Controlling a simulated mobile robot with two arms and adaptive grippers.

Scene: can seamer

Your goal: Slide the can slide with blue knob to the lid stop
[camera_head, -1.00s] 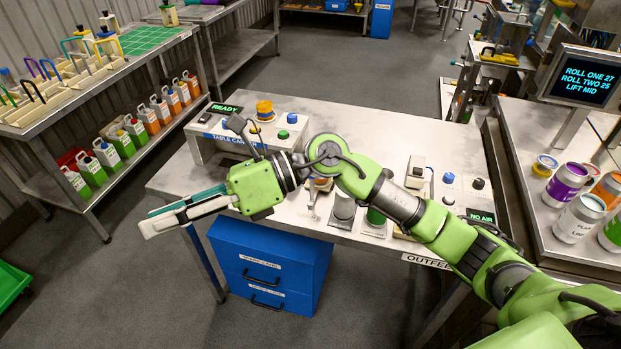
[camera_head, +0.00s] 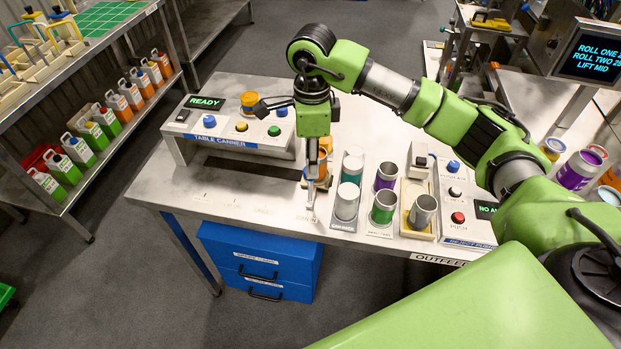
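The table canner (camera_head: 236,141) stands on the steel table, with a lit READY display on top. Below its right end an orange can (camera_head: 321,168) is partly hidden behind my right gripper (camera_head: 312,180). That gripper points down at the table front, beside the can, and is seen edge-on, so its opening is unclear. A small pale metal part (camera_head: 310,212) lies just below it. I cannot make out the can slide or its blue knob there; the gripper covers that spot. A blue knob (camera_head: 209,121) sits on the canner's top left. My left gripper is out of view.
Several cans stand right of the gripper, including a green one (camera_head: 384,207) and a purple one (camera_head: 386,177). A panel with a red button (camera_head: 458,218) is farther right. The table's left front (camera_head: 220,199) is bare. A blue drawer unit (camera_head: 262,262) stands below.

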